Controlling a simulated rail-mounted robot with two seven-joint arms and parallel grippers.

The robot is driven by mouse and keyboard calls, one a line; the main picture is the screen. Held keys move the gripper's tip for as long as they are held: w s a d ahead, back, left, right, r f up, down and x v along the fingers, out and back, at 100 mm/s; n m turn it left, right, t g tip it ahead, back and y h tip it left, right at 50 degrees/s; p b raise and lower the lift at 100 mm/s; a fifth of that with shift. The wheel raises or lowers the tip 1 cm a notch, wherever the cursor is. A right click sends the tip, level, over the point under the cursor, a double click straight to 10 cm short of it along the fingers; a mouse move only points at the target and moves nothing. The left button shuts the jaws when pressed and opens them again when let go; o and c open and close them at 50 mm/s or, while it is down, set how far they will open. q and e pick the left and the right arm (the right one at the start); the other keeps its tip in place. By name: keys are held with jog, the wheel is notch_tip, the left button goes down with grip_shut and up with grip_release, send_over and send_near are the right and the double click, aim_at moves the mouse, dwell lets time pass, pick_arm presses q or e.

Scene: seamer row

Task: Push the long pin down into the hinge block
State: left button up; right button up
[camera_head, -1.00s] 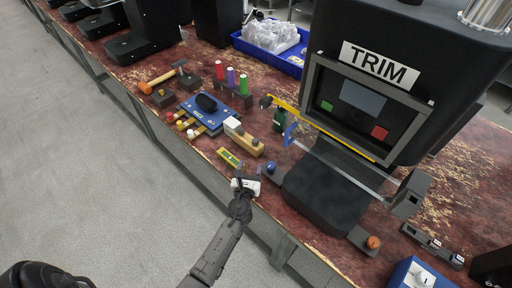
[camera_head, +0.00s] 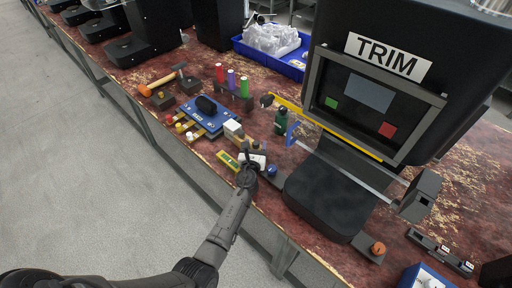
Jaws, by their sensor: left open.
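My left gripper (camera_head: 254,150) is over the table's front edge, its fingers apart, with a white part of it showing behind them. It is right at the near end of the wooden block (camera_head: 243,141), which has a white cube on top; I cannot tell whether they touch. Two small dark blocks (camera_head: 162,100) and (camera_head: 189,86) stand by the hammer at the left; one has a small yellowish top. I cannot tell for sure which block is the hinge block, and the long pin is too small to pick out. My right gripper is not in view.
A green bottle (camera_head: 281,121) and the large TRIM machine (camera_head: 333,201) stand to the right. A blue bin (camera_head: 292,68) is behind.

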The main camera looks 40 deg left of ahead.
pick_arm(q)
jog(key=shift+w+a, duration=0.15)
jog(key=shift+w, duration=0.15)
jog(key=shift+c, duration=0.4)
jog(key=c, duration=0.9)
